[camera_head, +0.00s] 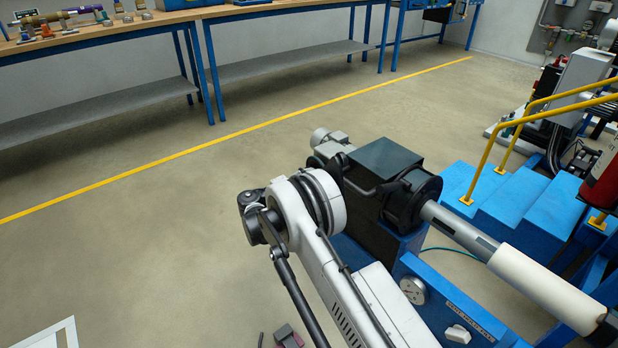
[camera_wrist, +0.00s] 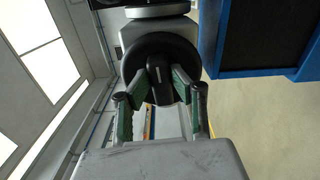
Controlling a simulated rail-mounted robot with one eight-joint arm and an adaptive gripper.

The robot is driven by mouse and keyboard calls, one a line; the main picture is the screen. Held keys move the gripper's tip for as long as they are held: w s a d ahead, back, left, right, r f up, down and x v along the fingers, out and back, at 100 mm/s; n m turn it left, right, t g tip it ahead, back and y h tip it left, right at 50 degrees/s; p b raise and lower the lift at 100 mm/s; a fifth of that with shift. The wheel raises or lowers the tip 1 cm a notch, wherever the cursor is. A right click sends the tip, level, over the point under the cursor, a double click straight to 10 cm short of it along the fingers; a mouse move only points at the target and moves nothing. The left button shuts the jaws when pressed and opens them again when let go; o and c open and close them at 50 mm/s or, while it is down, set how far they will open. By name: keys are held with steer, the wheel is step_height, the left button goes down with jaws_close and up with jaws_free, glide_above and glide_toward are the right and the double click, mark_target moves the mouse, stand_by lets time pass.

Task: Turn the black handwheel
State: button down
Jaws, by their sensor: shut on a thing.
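The black handwheel (camera_wrist: 158,50) shows in the wrist view at upper middle, as a dark round wheel on a grey housing. My gripper (camera_wrist: 162,88) reaches it from below in that view. Its two green-sided fingers are closed from both sides on a dark part at the near edge of the wheel. In the head view my white arm reaches to the left side of the winder's black headstock (camera_head: 388,158). There I cannot make out the gripper or its hold on the handwheel.
A blue machine frame with a gauge (camera_head: 413,290) stands right of my arm, below a shaft with a white roll (camera_head: 540,287). Blue steps (camera_head: 520,205) with yellow rails stand at right. Workbenches (camera_head: 280,18) line the back wall.

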steer(key=c, duration=1.5)
jaws_free()
steer(key=shift+a, duration=0.1)
steer(key=v, duration=1.2)
